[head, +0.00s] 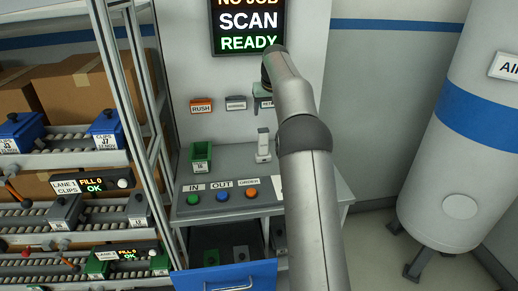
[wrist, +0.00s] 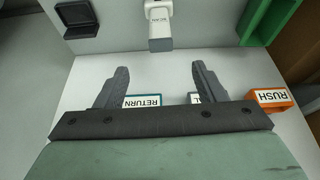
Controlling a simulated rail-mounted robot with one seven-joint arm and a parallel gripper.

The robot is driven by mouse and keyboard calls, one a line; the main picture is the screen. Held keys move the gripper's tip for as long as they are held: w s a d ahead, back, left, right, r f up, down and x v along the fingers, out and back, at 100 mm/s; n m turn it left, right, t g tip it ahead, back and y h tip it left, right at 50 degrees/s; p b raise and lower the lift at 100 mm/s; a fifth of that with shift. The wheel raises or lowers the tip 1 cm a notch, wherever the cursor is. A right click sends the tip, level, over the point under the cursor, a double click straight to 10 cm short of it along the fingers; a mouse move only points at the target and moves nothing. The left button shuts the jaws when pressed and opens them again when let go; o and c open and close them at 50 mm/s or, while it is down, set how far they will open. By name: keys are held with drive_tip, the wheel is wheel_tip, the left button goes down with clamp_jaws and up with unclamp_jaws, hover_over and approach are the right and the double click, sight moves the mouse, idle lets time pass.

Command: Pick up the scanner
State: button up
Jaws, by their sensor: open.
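The scanner (head: 263,148) is a small, pale upright device on the grey console, at the right of its top. In the wrist view the scanner (wrist: 159,20) is at the top centre, with a SCAN label and a dark end towards me. My gripper (wrist: 160,70) is open and empty, its two dark fingers apart. The scanner lies beyond the fingertips, roughly centred between them and not touching. In the head view my gripper (head: 263,97) is at the back panel above the scanner, partly hidden by my arm.
The console (head: 228,178) carries a green bin (head: 201,158) and IN, OUT and ORDER buttons. RUSH (head: 201,105) and other label holders sit on the panel close to my gripper. An open blue-fronted drawer (head: 228,280) is below. Shelves stand left, a white tank (head: 455,150) right.

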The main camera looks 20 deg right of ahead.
sight(263, 136)
drive_tip(key=p+x, duration=0.2)
drive_tip(key=x, duration=1)
drive_tip(key=shift+w+p, duration=0.2)
drive_tip(key=shift+p, duration=0.2)
drive_tip(key=shift+p+x, duration=1.4)
drive_tip(key=shift+x, duration=1.25)
drive_tip(key=shift+w, duration=0.1)
drive_tip(key=shift+r, duration=0.1)
clamp_jaws()
